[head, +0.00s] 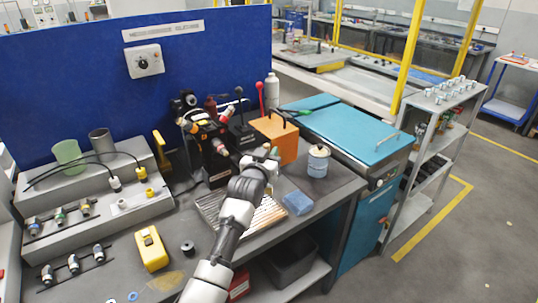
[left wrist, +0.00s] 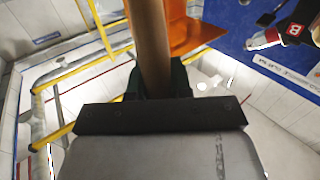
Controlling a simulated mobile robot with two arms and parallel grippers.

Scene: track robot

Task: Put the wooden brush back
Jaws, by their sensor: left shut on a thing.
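My left gripper (head: 268,160) is in the middle of the head view, just in front of an orange box-shaped holder (head: 284,140). In the left wrist view the left gripper (left wrist: 155,82) is shut on a brown wooden handle (left wrist: 150,40), which I take as the wooden brush. The handle runs up out of the picture, so the brush's far end is hidden. Orange material (left wrist: 190,35) shows close beside the handle there; I cannot tell whether they touch. In the head view the brush is mostly hidden by my gripper. My right gripper is not in view.
A black-and-orange machine (head: 210,150) is close on the left. A yellow meter (head: 151,249) lies front left.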

